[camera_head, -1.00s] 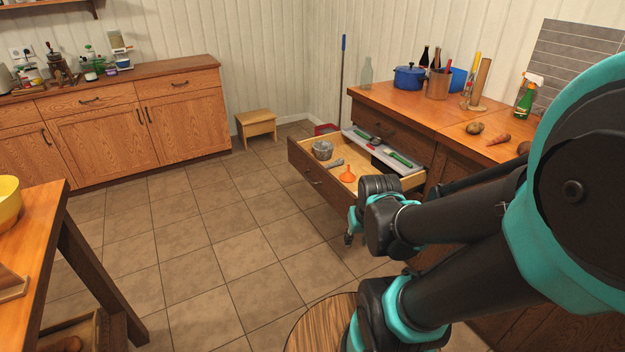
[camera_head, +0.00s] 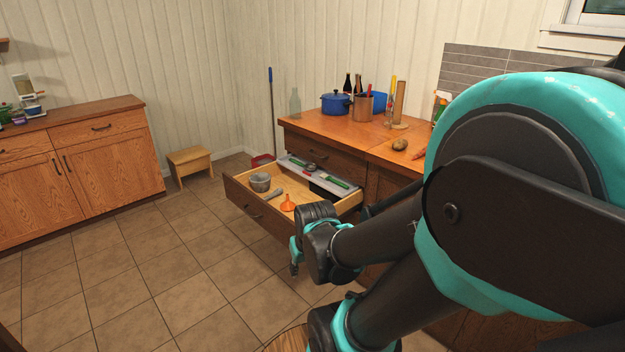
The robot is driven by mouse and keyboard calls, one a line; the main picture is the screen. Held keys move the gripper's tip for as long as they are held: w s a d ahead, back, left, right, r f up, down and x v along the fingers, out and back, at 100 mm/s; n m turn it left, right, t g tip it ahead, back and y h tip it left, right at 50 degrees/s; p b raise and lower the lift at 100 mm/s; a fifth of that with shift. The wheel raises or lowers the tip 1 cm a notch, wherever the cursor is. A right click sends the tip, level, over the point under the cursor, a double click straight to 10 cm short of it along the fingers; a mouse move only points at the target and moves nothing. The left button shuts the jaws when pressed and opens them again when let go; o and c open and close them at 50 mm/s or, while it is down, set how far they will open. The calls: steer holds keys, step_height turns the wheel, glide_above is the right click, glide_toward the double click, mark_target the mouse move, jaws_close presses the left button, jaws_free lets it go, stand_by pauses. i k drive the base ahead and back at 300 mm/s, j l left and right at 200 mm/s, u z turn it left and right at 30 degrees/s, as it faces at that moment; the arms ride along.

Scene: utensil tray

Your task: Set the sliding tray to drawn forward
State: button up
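The sliding tray (camera_head: 317,172) is a light grey strip lying across the back part of an open wooden drawer (camera_head: 240,196), close to the cabinet. It carries utensils with green handles (camera_head: 335,181) and a small dark item. My gripper (camera_head: 295,268) hangs low in front of the drawer's near right corner, apart from the tray. It is small and partly hidden by my wrist, so its opening does not show. My arm covers the drawer's near right side.
The drawer's front part holds a grey pot (camera_head: 260,182), a grey pestle-like piece (camera_head: 274,195) and an orange funnel (camera_head: 288,203). A blue pot (camera_head: 335,104) and bottles stand on the worktop (camera_head: 345,130). A wooden stool (camera_head: 190,163) stands behind. Floor left of the drawer is clear.

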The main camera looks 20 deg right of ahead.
mark_target(314, 176)
steer(key=i+l, duration=0.15)
steer(key=i, duration=0.2)
steer(key=i+l+u, duration=0.1)
steer(key=i, duration=0.3)
steer(key=i+l, duration=0.3)
steer(key=i, duration=0.05)
